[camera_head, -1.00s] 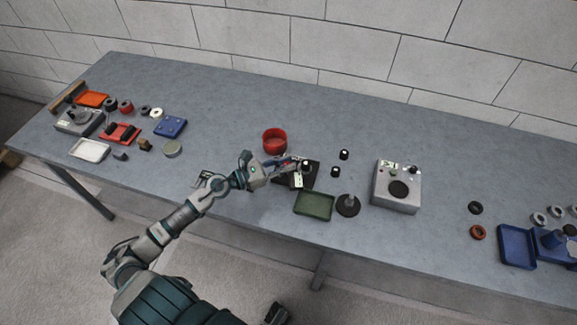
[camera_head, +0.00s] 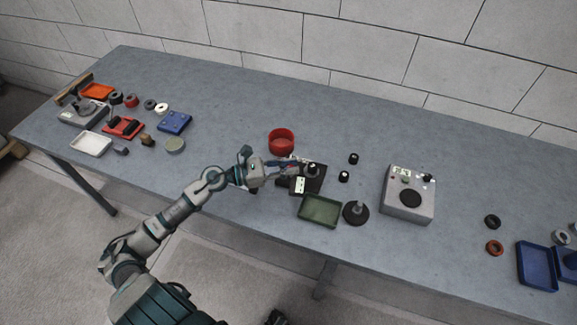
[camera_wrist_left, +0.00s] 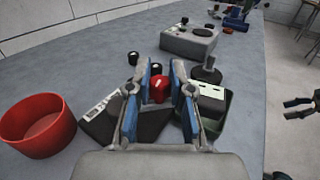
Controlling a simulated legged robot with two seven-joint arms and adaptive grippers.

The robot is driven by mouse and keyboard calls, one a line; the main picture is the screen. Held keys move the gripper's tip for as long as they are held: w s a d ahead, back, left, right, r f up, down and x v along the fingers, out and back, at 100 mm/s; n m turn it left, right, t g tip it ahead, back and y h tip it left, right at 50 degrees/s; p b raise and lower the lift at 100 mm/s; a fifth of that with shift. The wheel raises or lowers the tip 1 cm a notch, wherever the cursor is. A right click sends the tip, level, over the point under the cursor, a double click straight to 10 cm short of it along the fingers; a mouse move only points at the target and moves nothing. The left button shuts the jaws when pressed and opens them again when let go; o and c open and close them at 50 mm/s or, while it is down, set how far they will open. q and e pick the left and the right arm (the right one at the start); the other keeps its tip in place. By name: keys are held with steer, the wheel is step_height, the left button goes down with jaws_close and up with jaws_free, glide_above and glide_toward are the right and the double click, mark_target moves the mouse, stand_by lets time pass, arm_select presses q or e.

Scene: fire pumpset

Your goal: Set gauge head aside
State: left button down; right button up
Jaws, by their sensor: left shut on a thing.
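My left gripper (camera_head: 306,168) is shut at the dark block (camera_head: 314,184) in the middle of the table. In the left wrist view its blue-padded fingers (camera_wrist_left: 161,86) close on a small red piece, which I take for the gauge head (camera_wrist_left: 160,90). The dark block with a white label (camera_wrist_left: 96,107) lies below and around the fingers. I cannot tell whether the piece is clear of the block. My right gripper (camera_wrist_left: 294,108) shows at the right edge of the left wrist view, empty, its fingers apart.
A red bowl (camera_head: 281,150) stands behind the gripper. A green tray (camera_head: 320,222) and a black disc with a post (camera_head: 355,213) lie near the front edge. A grey box (camera_head: 408,211) stands to the right. Two small black caps (camera_head: 344,177) stand behind. Table is clear farther back.

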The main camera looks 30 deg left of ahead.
arm_select(q)
steer(key=shift+s+d+f, duration=0.1)
steer(key=shift+f, duration=0.3)
steer(key=c, duration=1.1)
jaws_free()
steer(key=shift+c, duration=0.2)
steer(key=shift+o, duration=0.6)
steer(key=shift+w, duration=0.2)
steer(key=shift+r, duration=0.15)
steer(key=v, duration=1.2)
steer(key=shift+w, duration=0.1)
